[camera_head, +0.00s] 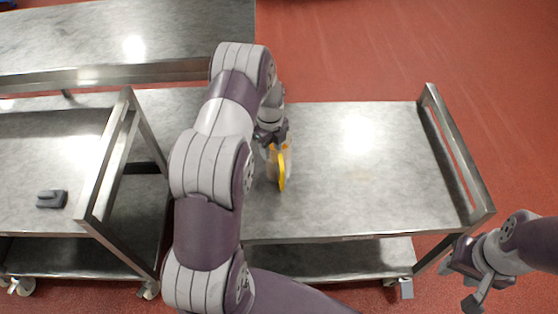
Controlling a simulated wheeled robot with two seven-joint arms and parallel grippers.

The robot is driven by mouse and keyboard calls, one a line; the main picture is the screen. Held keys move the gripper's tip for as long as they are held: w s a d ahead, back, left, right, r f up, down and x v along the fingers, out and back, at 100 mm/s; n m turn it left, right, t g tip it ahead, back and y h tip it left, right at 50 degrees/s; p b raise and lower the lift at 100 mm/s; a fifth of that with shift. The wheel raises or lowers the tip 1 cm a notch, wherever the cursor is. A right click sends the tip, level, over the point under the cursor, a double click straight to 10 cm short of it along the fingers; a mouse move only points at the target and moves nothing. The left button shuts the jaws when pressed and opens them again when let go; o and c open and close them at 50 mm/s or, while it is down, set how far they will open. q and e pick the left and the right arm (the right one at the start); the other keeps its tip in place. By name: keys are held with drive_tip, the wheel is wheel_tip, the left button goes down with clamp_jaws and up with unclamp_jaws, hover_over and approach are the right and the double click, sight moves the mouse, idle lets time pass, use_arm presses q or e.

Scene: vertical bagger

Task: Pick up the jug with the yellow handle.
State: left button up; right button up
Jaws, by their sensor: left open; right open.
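The jug (272,172) with its yellow handle (282,170) stands on the metal cart's top (360,170), left of its middle. Its clear body is partly hidden behind my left arm. My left gripper (274,145) is open at the far side of the jug, close to the top of the handle. I cannot tell whether the fingers touch it. My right gripper (468,287) is open and empty, in front of the cart's right end and off the cart.
A second metal cart (60,150) on the left carries a small dark grey object (51,199). A steel table (120,40) stands at the back left. The cart top right of the jug is clear. A raised rail (455,150) bounds its right end.

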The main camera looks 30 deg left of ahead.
use_arm(q)
wheel_tip(320, 180, down, 3)
drive_tip(key=shift+a+f, duration=0.1)
clamp_jaws()
idle(1.4)
